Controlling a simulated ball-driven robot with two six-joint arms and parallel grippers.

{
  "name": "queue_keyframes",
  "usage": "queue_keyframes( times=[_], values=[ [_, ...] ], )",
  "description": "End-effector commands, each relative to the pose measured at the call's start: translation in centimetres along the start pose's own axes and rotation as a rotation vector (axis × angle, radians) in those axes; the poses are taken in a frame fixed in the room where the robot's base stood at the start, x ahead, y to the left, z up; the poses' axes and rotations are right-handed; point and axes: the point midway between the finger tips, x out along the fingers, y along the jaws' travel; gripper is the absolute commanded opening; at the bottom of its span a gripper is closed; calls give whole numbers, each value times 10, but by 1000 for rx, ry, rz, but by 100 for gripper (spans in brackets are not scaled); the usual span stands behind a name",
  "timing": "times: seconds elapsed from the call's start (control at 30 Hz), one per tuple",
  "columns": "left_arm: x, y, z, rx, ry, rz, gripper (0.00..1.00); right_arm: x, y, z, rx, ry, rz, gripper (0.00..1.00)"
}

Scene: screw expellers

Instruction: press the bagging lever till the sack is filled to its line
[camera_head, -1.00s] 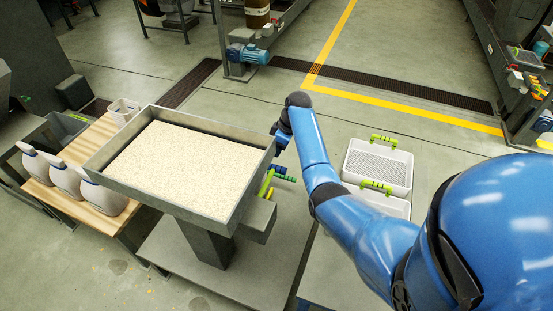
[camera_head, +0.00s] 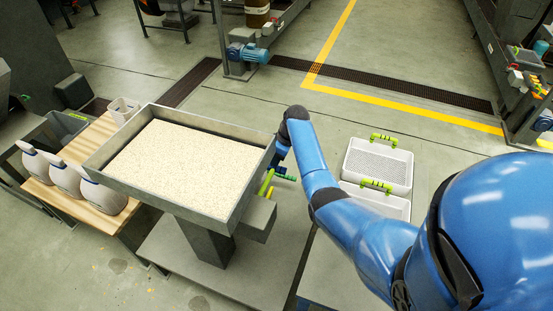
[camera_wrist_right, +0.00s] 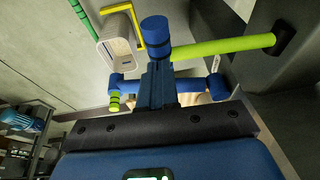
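The lever is a lime-green bar (camera_wrist_right: 225,45) in the right wrist view, running from a dark mount at the right to a blue, dark-ringed end (camera_wrist_right: 155,30). It also shows in the head view (camera_head: 267,182) beside the grain hopper. My right gripper (camera_wrist_right: 159,70) is at the lever's blue end; its narrow blue fingers look shut together. I cannot tell whether they touch the lever. In the head view my right arm hides most of that gripper. The sack and its fill line cannot be made out. My left gripper is out of view.
A grey hopper (camera_head: 92,165) full of pale grain stands left of my right arm. White crates (camera_head: 350,160) with lime handles stand at the right. A wooden bench (camera_head: 38,190) with several filled pale sacks or bottles is at the left.

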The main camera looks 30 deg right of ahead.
Motion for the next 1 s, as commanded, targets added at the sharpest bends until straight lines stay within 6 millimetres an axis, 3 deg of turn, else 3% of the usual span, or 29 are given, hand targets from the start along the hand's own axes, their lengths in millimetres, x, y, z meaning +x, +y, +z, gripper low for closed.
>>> queue_keyframes(
  times=[0.2, 0.4, 0.83, 1.0],
  values=[
    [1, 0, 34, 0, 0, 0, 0, 39, 7, 12, 1, 0, 0, 0],
    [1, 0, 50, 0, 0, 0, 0, 65, 7, 20, 1, -1, 0, 0],
    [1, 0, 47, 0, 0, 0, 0, 65, 4, 21, 1, -4, -6, 0],
    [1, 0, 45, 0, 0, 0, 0, 54, 4, 21, 1, -4, -7, 0]
  ],
)
